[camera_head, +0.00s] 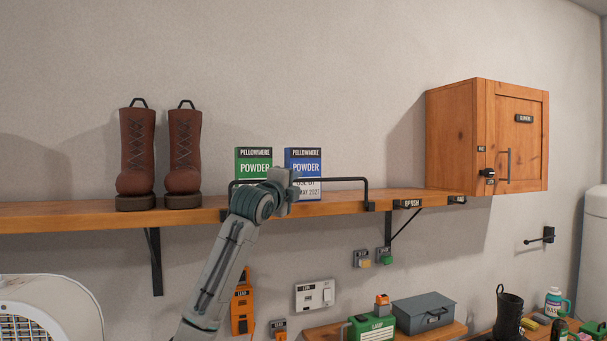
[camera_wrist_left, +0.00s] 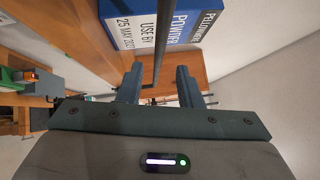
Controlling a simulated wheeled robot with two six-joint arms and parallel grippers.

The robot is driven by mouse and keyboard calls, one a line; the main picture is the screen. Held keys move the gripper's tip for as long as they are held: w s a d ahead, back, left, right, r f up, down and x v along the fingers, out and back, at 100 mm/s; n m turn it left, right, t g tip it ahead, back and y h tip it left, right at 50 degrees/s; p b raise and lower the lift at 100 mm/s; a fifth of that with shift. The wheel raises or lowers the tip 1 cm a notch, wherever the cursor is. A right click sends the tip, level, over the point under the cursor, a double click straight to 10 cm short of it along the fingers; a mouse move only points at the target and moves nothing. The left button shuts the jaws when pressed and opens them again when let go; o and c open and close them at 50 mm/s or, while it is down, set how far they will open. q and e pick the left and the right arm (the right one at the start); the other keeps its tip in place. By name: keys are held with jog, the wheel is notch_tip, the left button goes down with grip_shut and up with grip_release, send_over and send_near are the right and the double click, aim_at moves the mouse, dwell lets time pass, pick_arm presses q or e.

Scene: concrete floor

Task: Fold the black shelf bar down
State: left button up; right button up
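The black shelf bar (camera_head: 338,179) stands raised along the front edge of the wooden shelf, its right end dropping to a mount on the shelf edge. Behind it stand a green powder box (camera_head: 253,164) and a blue powder box (camera_head: 303,160). My left gripper (camera_head: 292,184) is at the bar, in front of the boxes, and hides part of both. In the left wrist view the two fingers (camera_wrist_left: 159,88) are apart, and the bar (camera_wrist_left: 162,45) runs between them in the picture; contact cannot be told. The blue box (camera_wrist_left: 160,22) is close beside the bar there. My right gripper is not in view.
Brown boots (camera_head: 160,155) stand on the shelf (camera_head: 70,215) to the left. A wooden cabinet (camera_head: 520,140) hangs at the right end. Below are wall switches, a grey metal box (camera_head: 423,312) and a green lamp box (camera_head: 370,328) on a lower shelf.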

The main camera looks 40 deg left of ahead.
aim_at(302, 181)
pick_arm(q)
jog(key=p+x, duration=0.2)
jog(key=x, duration=0.3)
jog(key=shift+w+a, duration=0.1)
jog(key=shift+w, duration=0.25)
jog(key=shift+f, duration=0.1)
grip_shut()
